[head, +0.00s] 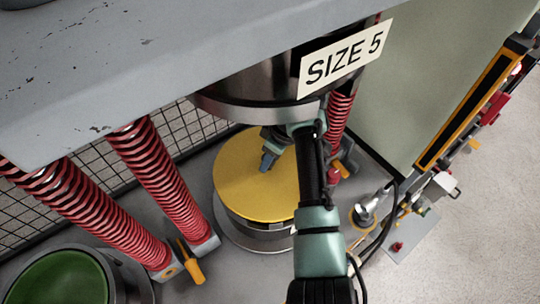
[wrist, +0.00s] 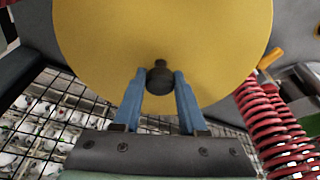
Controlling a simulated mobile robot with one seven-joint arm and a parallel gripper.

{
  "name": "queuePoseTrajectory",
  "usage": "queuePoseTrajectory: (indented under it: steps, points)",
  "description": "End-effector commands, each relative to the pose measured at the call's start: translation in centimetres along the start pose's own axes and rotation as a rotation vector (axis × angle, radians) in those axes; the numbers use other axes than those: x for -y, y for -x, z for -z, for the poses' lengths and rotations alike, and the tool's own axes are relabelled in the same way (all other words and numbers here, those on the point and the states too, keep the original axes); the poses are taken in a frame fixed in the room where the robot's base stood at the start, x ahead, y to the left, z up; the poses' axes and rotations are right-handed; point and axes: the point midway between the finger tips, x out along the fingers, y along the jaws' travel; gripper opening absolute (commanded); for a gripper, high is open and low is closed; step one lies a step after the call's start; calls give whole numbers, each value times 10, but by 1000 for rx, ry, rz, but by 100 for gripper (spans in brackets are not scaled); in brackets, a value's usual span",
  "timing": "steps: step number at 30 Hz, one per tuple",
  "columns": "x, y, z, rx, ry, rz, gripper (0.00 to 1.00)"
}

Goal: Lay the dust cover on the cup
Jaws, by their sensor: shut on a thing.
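The dust cover is a flat yellow disc (head: 250,190) with a dark knob at its middle. It fills the top of the wrist view (wrist: 160,30). My gripper (head: 268,160) comes in from the front right under the press head, and its blue fingers (wrist: 158,82) are shut on the knob. The metal cup (head: 265,238) shows below the disc's front edge, with the disc over it and roughly centred. The disc hides the cup's opening. I cannot tell whether the disc touches the rim.
The press head with a "SIZE 5" sign (head: 345,58) hangs close above my arm. Red springs (head: 165,190) stand to the left, and another (head: 341,112) to the right. A round container with a green inside (head: 65,280) is at the lower left. Wire mesh (head: 70,185) lies behind.

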Motion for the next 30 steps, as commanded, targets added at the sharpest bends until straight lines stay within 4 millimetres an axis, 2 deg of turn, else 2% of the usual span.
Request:
queuePoseTrajectory:
  steps: [20, 21, 27, 30]
  points:
    - [0, -14, -3, -1, 1, -1, 0]
    - [0, -14, -3, -1, 1, -1, 43]
    - [0, -13, -3, -1, 0, -1, 76]
    - [0, -13, -4, -1, 0, 0, 76]
